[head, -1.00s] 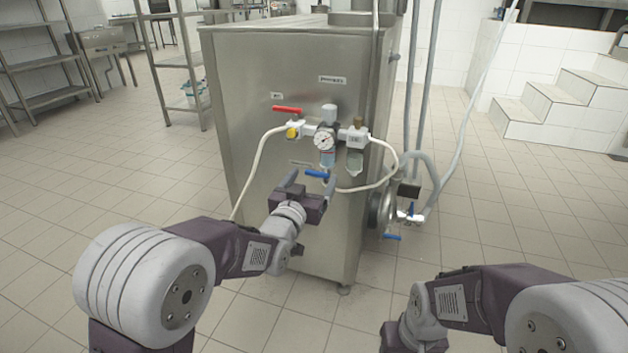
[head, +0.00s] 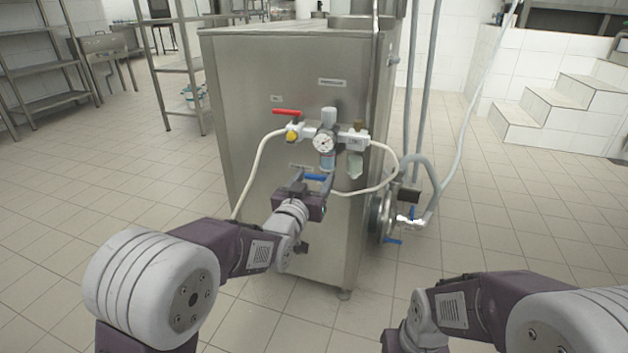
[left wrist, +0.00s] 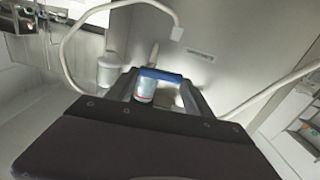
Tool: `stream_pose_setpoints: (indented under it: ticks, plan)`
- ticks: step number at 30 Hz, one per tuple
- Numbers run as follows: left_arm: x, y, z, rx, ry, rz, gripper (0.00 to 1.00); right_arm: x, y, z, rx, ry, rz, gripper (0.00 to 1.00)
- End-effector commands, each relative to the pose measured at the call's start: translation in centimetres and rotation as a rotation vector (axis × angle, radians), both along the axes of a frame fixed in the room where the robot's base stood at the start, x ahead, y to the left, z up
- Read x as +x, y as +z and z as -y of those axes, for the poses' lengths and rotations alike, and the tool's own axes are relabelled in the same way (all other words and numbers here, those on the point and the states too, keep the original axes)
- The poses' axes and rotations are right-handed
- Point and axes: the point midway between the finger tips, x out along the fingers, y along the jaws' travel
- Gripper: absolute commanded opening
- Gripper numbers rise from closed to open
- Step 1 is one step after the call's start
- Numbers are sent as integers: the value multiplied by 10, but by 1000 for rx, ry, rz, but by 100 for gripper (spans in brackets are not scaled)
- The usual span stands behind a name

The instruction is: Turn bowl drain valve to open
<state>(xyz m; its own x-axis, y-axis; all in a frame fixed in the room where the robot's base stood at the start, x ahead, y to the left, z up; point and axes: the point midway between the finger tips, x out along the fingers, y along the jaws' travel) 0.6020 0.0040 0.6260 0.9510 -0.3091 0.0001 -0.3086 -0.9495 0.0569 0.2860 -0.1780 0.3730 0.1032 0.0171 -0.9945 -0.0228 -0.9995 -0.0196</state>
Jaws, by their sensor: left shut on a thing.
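A blue valve lever (head: 315,178) lies roughly level on the front of the steel machine, below the gauge. My left gripper (head: 314,180) reaches it from the front, with one finger at each end of the lever, and is shut on it. In the left wrist view the blue lever (left wrist: 160,74) spans between the two fingers of the left gripper (left wrist: 158,86). The valve body behind the lever is mostly hidden. My right arm shows at lower right in the head view, but its fingers are out of the picture.
The steel machine (head: 245,110) carries a red lever (head: 286,112), a round gauge (head: 323,143) and white hoses (head: 257,165) close above my left gripper. Another blue-handled valve (head: 411,214) is at its right side. The tiled floor (head: 480,220) right of it is open.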

Motion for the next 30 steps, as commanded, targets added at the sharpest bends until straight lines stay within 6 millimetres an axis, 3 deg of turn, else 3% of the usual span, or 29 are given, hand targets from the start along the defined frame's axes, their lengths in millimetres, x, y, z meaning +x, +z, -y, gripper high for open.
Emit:
stream_pose_setpoints:
  ticks: [30]
  plan:
    - [-1,-17,2,-858,1,-280,20,0,-9,0,0,0,0,54]
